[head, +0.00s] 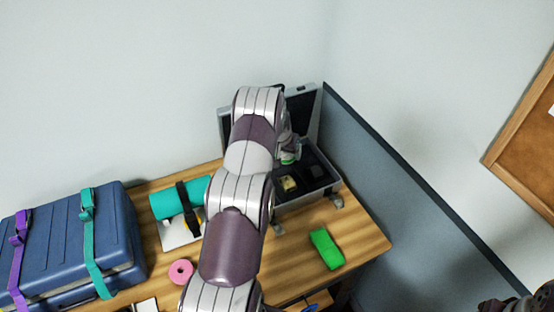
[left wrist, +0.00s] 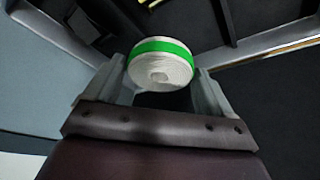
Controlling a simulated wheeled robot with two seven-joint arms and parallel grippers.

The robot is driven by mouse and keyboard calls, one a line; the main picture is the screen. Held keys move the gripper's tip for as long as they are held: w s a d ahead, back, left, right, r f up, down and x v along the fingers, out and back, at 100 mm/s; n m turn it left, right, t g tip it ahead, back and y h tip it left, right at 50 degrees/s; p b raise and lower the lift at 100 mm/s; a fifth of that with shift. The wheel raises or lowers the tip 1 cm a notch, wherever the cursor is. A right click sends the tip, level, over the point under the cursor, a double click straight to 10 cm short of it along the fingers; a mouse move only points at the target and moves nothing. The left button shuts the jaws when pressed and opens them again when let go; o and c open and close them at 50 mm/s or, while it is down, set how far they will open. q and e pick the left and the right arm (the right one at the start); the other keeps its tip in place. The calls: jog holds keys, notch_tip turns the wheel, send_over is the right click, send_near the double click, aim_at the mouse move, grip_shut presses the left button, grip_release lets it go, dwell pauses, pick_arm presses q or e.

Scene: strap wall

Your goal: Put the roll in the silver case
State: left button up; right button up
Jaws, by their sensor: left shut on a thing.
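The roll (left wrist: 161,65) is white with a green band round it. My left gripper (left wrist: 160,85) is shut on it, one finger on each side. In the head view the roll (head: 289,157) shows as a small green and white patch at the end of my left arm, over the open silver case (head: 322,186). The case has a dark inside with compartments, and its lid stands up at the back. My arm hides the case's left part. I cannot tell whether the roll touches the case floor. My right gripper is not clearly seen; only a dark arm part shows at the bottom right corner.
A green block (head: 326,249) lies in front of the case. A pink ring (head: 180,272), a teal roll (head: 180,198) with a black strap and a blue suitcase (head: 70,245) with straps are to the left. A dark-edged partition (head: 385,150) stands close on the right.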

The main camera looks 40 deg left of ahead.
pick_arm(q)
jog(key=a+f, duration=0.2)
jog(key=a, duration=0.1)
jog(key=shift+s+a+p, duration=0.2)
jog(key=shift+a+p, duration=0.05)
jog(key=shift+p, duration=0.05)
jog(key=shift+s+a+f, duration=0.1)
jog(key=shift+a+f, duration=0.1)
jog(key=shift+f, duration=0.05)
notch_tip(320, 180, down, 4)
jog(key=shift+d+r+p, duration=0.15)
jog(key=shift+r+p, duration=0.1)
jog(key=shift+p, duration=0.7)
jog(key=shift+f, duration=0.2)
jog(key=shift+f+b, duration=0.15)
jog(key=shift+b, duration=0.15)
jog(key=o, duration=0.4)
